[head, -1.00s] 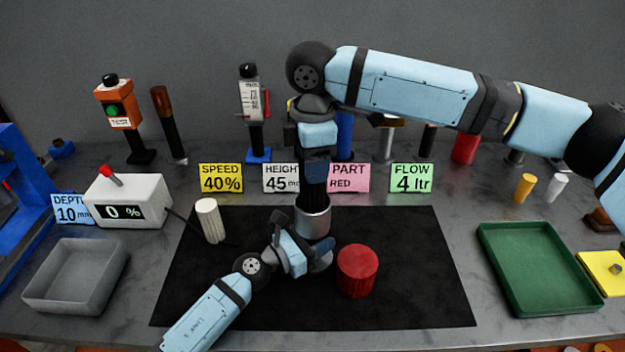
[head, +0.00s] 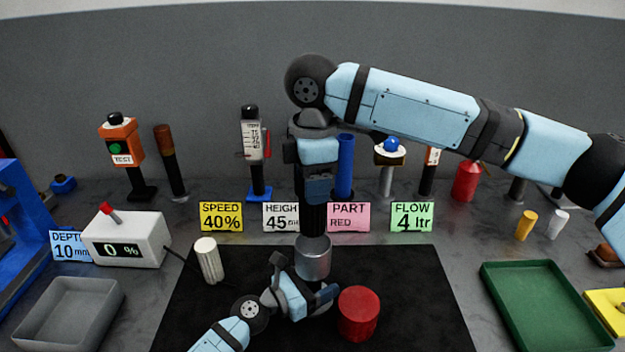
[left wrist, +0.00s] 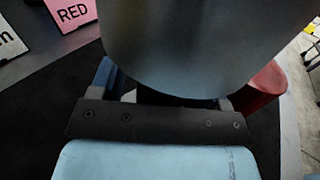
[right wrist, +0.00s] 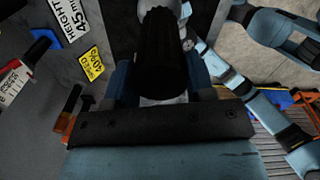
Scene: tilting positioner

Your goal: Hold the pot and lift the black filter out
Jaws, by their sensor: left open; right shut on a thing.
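The pot (head: 313,262) is a silver cylinder standing upright on the black mat (head: 400,290). It fills the top of the left wrist view (left wrist: 205,45). My left gripper (head: 312,293) is open in front of the pot, its fingers at either side of the pot's lower part in the left wrist view; contact is unclear. The black filter (head: 314,219) is a ribbed dark cylinder, upright above the pot. My right gripper (head: 315,195) is shut on its upper part. The filter also shows in the right wrist view (right wrist: 160,50). Whether its lower end clears the pot's rim is unclear.
A red cylinder (head: 358,314) stands close to the right of my left gripper. A cream ribbed cylinder (head: 209,260) stands left of the pot. Sign cards line the back, including a yellow speed card (head: 221,216). A green tray (head: 500,275) is at right, a grey tray (head: 112,300) at left.

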